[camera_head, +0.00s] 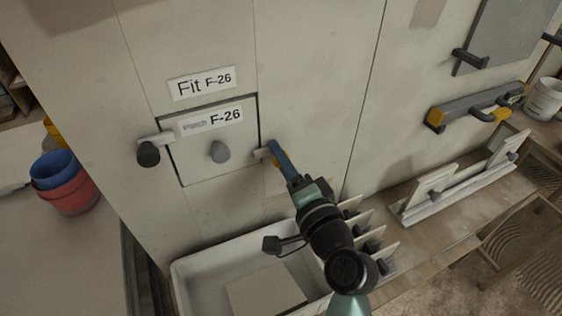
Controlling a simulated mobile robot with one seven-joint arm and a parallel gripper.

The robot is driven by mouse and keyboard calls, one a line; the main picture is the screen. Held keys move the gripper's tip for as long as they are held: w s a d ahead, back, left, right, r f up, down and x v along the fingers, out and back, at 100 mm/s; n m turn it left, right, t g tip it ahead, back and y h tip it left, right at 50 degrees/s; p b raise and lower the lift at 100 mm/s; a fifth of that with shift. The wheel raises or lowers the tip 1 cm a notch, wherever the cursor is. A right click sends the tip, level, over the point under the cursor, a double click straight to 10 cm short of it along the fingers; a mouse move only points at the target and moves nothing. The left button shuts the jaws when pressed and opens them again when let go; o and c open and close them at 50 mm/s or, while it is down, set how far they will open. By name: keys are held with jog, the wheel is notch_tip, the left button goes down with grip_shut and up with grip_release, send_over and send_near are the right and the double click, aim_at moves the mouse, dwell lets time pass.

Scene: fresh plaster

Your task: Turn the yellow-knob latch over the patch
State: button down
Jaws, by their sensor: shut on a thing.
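The patch (195,167) is a square panel labelled F-26, seated in an opening in the pale wall, with a grey knob (219,151) in its middle. The yellow-knob latch (260,153) is at the patch's right edge; only a bit of its pale bar and of its yellow knob (277,161) shows. My gripper (276,154) is shut on the yellow knob, and its blue finger hides most of it. How far the bar overlaps the patch is hard to tell. A second latch (155,139) with a black knob (148,154) is at the patch's left edge.
A label reading Fit F-26 (201,83) is above the patch. Below stands a white tub (188,285) holding a flat board, with several upright plates (374,238) beside it. Blue and red buckets (68,196) are at left.

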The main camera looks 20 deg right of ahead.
dwell(0.4)
jog(key=c, duration=0.5)
grip_release()
jog(key=s+b, duration=0.1)
jog(key=s, duration=1.2)
jog(key=shift+d+b, duration=0.25)
jog(key=shift+b, duration=0.05)
